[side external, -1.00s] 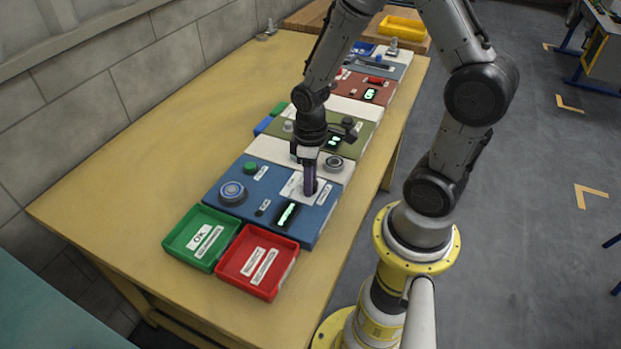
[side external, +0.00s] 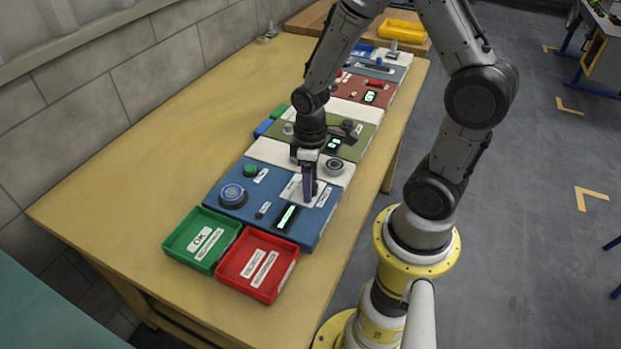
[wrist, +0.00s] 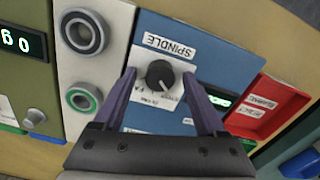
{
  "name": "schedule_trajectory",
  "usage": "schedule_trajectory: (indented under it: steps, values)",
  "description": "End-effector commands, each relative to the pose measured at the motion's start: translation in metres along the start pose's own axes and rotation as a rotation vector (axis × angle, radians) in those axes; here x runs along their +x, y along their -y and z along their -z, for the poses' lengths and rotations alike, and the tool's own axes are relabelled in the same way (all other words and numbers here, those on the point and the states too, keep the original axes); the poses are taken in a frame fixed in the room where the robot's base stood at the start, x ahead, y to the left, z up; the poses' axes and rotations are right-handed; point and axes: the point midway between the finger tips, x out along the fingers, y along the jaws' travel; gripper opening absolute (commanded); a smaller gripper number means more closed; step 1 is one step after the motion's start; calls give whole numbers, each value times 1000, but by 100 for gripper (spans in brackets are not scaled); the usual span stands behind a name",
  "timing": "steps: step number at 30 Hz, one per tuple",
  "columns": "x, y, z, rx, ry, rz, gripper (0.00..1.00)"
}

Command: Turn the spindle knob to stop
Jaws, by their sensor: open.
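The spindle knob (wrist: 160,74) is a small round black knob on a white dial plate in the wrist view. A SPINDLE label (wrist: 170,47) is beside it, upside down in that view. The knob has a light mark, but I cannot read its setting. My gripper (wrist: 159,79) is open, with one purple finger on each side of the knob and gaps between. In the side external view my gripper (side external: 308,197) points down over the dial plate of the blue panel (side external: 262,188) and mostly hides the knob. I cannot tell the fingertips' exact height.
A green tray (side external: 178,243) and a red tray (side external: 232,263) sit in front. Round bearings (wrist: 82,33) lie on the white strip alongside.

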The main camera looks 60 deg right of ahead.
Motion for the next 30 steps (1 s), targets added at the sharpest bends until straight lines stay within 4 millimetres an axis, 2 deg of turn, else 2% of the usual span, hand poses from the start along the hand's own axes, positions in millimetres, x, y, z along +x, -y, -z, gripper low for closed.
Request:
schedule_trajectory:
  steps: [4,7,15,21,24,30]
  values:
    - [-8,0,1,1,-2,-1,74]
    - [-22,-1,1,1,-5,-2,74]
    - [-80,-1,1,0,-7,-3,74]
    - [-116,0,1,0,-5,-2,74]
    - [-128,0,1,0,-3,-2,74]
    - [-138,0,0,0,-1,-1,74]
